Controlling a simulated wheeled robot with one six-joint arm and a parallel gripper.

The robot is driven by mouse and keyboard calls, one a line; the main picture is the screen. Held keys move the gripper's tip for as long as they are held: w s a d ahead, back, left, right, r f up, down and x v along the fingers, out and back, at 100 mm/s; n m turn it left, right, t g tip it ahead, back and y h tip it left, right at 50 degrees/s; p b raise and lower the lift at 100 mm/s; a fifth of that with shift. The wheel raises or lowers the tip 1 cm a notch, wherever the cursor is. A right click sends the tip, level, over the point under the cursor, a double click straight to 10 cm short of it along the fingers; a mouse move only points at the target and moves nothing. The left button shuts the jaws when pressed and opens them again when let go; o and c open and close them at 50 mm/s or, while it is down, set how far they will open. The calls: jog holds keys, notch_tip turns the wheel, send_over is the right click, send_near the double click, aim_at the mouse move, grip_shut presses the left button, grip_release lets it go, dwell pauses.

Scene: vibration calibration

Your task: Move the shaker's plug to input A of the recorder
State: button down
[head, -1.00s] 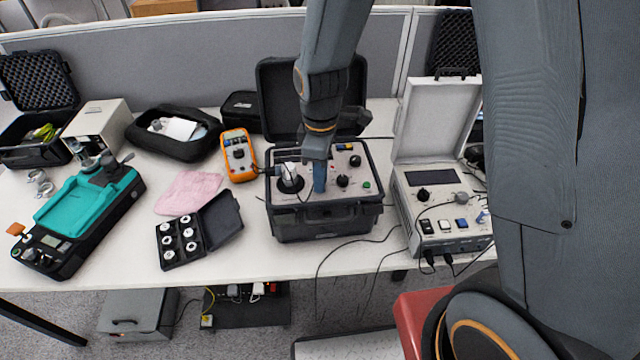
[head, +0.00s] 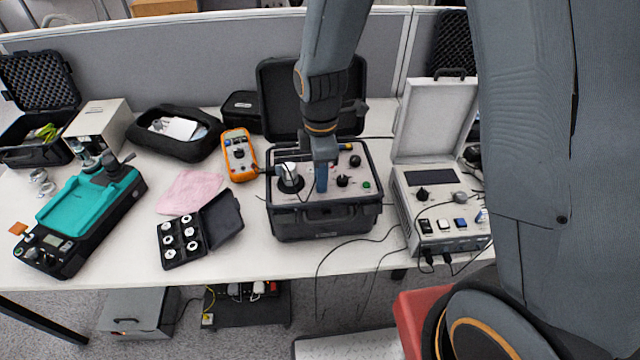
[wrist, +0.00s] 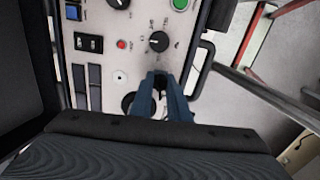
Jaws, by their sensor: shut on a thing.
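The shaker (head: 325,218) is a black open case with a light panel in the middle of the table; a silver cylinder on a dark round base (head: 289,178) stands at its left. My gripper (head: 321,188) is low over this panel. Its blue fingers also show in the wrist view (wrist: 163,82), closed around a small dark thing that they mostly hide; I cannot tell whether it is a plug. The recorder (head: 443,205), a grey unit with a display and raised lid, stands to the right. Black plugs (head: 429,258) sit at its front; input labels are unreadable.
Knobs (wrist: 158,41) and a green button (wrist: 180,4) rise from the panel near my fingers. An orange multimeter (head: 239,155) and a black box of discs (head: 181,240) lie left. Loose cables hang over the front table edge.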

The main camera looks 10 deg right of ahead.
jog(key=shift+n, duration=0.8)
jog(key=shift+n+p, duration=0.3)
jog(key=shift+n, duration=0.7)
jog(key=c, duration=1.6)
grip_release()
jog(key=shift+r, duration=0.1)
